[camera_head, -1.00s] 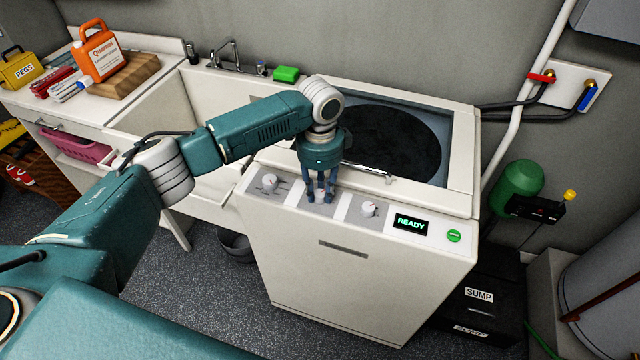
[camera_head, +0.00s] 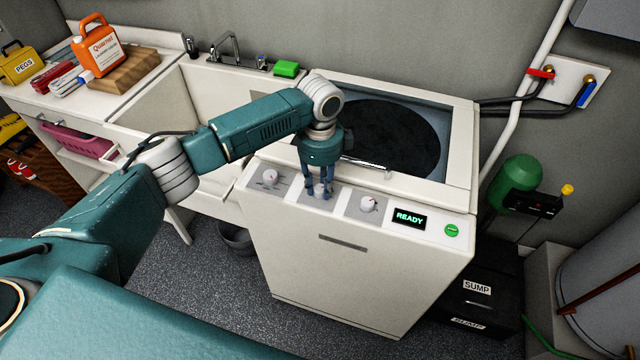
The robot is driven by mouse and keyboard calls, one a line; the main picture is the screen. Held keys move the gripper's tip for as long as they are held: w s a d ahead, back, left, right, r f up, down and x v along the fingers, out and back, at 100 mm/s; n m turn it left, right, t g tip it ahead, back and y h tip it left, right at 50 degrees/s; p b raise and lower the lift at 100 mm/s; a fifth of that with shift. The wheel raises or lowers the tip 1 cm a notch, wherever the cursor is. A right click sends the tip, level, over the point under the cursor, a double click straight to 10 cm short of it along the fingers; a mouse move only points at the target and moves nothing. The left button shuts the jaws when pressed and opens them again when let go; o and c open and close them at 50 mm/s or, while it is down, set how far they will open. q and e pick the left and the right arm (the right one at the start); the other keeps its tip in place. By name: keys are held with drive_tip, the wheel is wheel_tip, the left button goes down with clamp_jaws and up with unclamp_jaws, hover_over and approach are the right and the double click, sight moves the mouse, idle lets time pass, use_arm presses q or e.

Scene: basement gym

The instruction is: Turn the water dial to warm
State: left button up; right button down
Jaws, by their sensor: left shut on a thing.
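The washing machine (camera_head: 350,270) stands in the middle of the view, with a dial panel along its front top edge. My left gripper (camera_head: 319,194) points down at the middle dial of the panel and is shut on it. The fingers hide most of this dial, so its pointer and markings cannot be read. A left dial (camera_head: 270,176) and a right dial (camera_head: 366,203) show uncovered on either side. The labels are too small to read, so I cannot tell by them which dial is for water. My right gripper is not in view.
A display reading READY (camera_head: 409,219) and a green button (camera_head: 451,230) sit right of the dials. The machine's dark round lid window (camera_head: 400,140) lies behind my gripper. A sink (camera_head: 170,105) stands at the left, and a black sump box (camera_head: 480,290) at the right.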

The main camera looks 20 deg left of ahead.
sight(320, 188)
use_arm(q)
drive_tip(key=o, duration=1.2)
drive_tip(key=shift+c, duration=0.2)
wheel_tip(320, 188, up, 12)
